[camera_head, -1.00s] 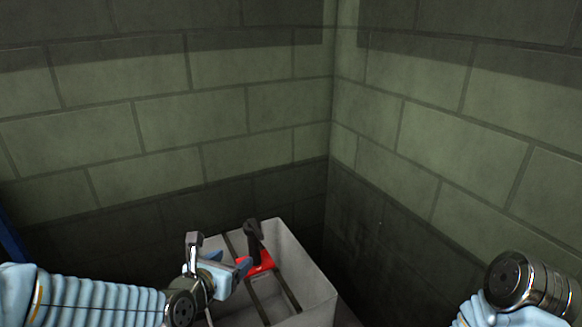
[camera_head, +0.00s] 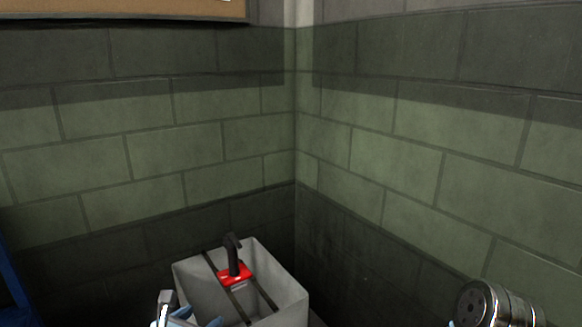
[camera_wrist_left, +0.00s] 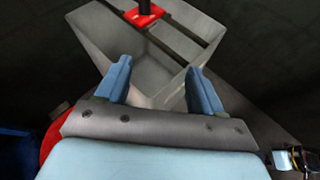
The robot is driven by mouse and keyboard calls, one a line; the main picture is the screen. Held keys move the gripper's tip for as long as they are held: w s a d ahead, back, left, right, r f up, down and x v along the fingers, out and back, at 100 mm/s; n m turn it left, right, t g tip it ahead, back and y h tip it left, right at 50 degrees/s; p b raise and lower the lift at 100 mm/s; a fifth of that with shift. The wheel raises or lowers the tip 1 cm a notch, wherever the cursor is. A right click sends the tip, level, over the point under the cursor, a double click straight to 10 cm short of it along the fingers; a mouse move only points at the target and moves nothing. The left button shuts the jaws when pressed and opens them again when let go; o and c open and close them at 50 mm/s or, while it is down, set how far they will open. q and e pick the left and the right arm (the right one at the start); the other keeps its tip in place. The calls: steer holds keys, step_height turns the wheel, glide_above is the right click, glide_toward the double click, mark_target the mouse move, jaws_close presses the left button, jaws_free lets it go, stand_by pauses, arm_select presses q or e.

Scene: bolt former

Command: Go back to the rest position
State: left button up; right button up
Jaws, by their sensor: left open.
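My left gripper (camera_wrist_left: 160,88) is open and empty in the left wrist view, its two blue fingers apart and pointing at the near side of a grey bin. In the head view only a small part of the left gripper (camera_head: 188,318) shows at the bottom edge, in front of the bin.
The grey open bin (camera_head: 286,302) has dark bars across it. A red piece with a black upright handle (camera_head: 235,274) sits on the bars, also in the left wrist view (camera_wrist_left: 144,17). Block walls meet in a corner behind. A blue upright (camera_head: 12,275) stands at far left.

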arm_select(q)
steer(key=s+d+f+m+g+h+p, duration=0.1)
steer(key=s+d+f+m+g, duration=0.15)
steer(key=f+m, duration=0.5)
steer(key=s+d+f+m+g+h+p, duration=0.1)
steer(key=s+d+f+m+g, duration=0.15)
steer(key=f+m, duration=0.55)
steer(key=s+d+f+m+g+p, duration=0.1)
steer(key=s+f+m+g, duration=0.5)
steer(key=s+f+m, duration=0.6)
step_height(320, 180, down, 2)
steer(key=d+m, duration=0.1)
steer(key=m, duration=0.1)
steer(key=shift+s+d+f+m+g+y, duration=0.2)
steer(key=shift+d+m+g+y, duration=0.1)
steer(key=shift+m+y, duration=0.1)
steer(key=shift+w, duration=0.1)
